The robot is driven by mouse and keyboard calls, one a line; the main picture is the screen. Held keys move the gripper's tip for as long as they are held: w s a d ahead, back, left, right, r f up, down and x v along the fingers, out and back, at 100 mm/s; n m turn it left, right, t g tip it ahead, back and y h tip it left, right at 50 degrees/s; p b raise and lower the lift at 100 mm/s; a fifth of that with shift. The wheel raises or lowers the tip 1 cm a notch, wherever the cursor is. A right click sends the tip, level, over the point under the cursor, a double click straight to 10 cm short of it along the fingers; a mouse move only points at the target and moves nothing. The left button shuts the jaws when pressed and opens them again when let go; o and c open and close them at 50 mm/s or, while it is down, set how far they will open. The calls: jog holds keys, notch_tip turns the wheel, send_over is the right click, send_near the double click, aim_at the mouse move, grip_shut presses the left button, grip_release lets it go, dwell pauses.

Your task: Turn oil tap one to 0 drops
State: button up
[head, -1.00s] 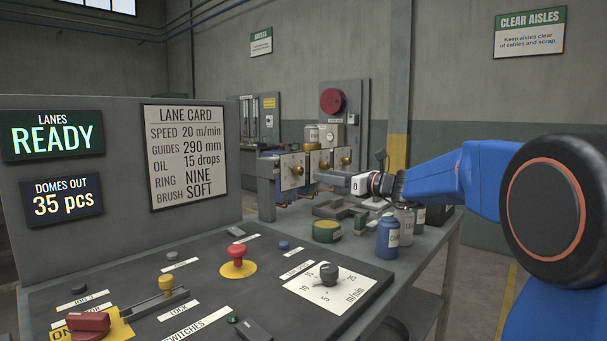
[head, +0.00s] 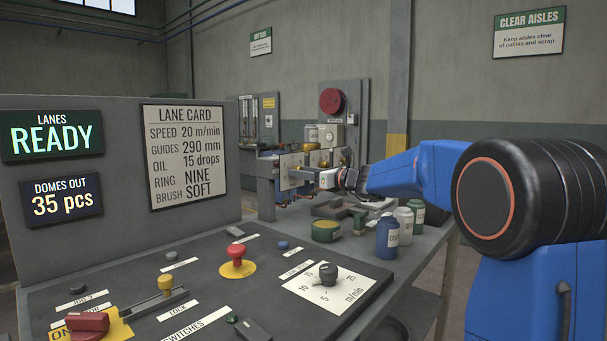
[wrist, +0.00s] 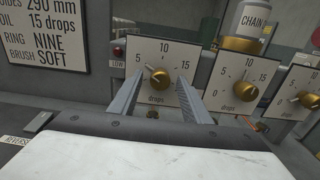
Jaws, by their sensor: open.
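In the wrist view an oil tap (wrist: 159,77) with a brass knob sits on a white dial plate marked 0, 5, 10, 15 drops. Its pointer aims up and left, near the 5 mark. My gripper (wrist: 156,82) is open, with one finger on each side of this knob; I cannot tell whether they touch it. Two more brass taps, a middle one (wrist: 245,90) and a right one (wrist: 309,100), stand to its right. In the head view my gripper (head: 298,176) is at the dial plates, and its tips are small and partly hidden.
A lane card (head: 184,158) on the grey panel reads oil 15 drops. A blue bottle (head: 387,238), a white bottle (head: 404,224) and a green-and-yellow tin (head: 326,231) stand on the bench below my arm. A CHAIN oil bottle (wrist: 252,25) is behind the dials.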

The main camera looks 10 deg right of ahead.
jog(key=c, duration=1)
jog(key=shift+c, duration=0.2)
jog(key=shift+n, duration=0.4)
jog(key=n, duration=1)
jog(key=shift+n, duration=0.7)
jog(key=o, duration=1)
jog(key=shift+o, duration=0.2)
jog(key=shift+d, duration=0.1)
